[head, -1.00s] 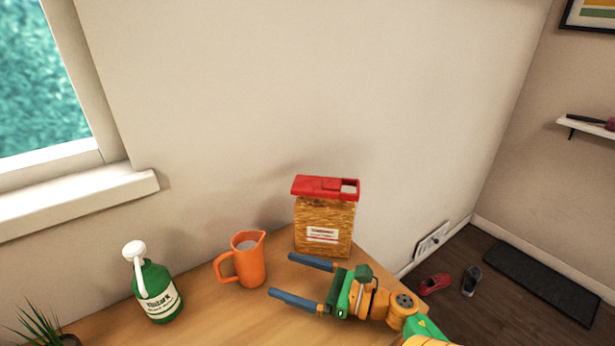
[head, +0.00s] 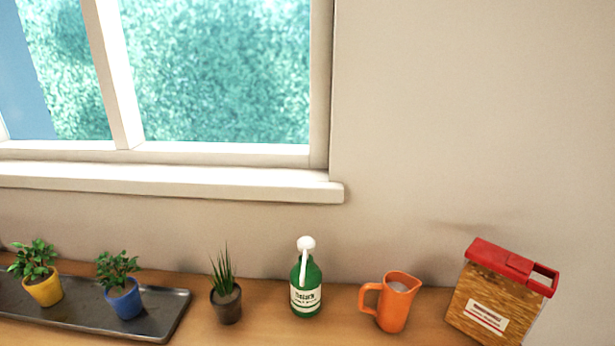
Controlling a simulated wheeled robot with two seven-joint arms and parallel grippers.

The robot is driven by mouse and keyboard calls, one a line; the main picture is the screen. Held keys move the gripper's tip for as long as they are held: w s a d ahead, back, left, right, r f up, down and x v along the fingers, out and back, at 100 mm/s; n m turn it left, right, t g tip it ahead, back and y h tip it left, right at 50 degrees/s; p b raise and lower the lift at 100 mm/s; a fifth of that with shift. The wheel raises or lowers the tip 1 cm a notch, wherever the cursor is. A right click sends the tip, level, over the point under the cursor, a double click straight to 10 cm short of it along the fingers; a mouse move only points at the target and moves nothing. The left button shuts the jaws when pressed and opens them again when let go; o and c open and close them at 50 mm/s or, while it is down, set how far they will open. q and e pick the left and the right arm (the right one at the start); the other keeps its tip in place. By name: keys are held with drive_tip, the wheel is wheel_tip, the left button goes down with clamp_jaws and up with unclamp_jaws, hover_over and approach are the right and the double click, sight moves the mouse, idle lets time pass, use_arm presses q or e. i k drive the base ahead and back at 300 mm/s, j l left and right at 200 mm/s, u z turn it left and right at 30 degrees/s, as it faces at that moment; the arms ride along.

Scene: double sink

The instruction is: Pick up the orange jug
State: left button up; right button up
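The orange jug (head: 397,305) stands upright on the wooden counter at the lower right of the head view. Its handle points left and its spout points right. Its inside looks pale. Neither of my grippers shows in the view now, so where they are relative to the jug is hidden.
A green bottle with a white pump (head: 306,284) stands just left of the jug. A red-lidded container (head: 495,300) stands close on its right. Further left are a spiky plant (head: 227,302) and a dark tray (head: 165,318) with two potted plants. The wall and window sill (head: 180,182) are behind.

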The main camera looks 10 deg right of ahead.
sight(398, 290)
drive_tip(key=k+l, duration=0.2)
drive_tip(key=k, duration=0.2)
drive_tip(key=k+l, duration=0.25)
drive_tip(key=k, duration=0.15)
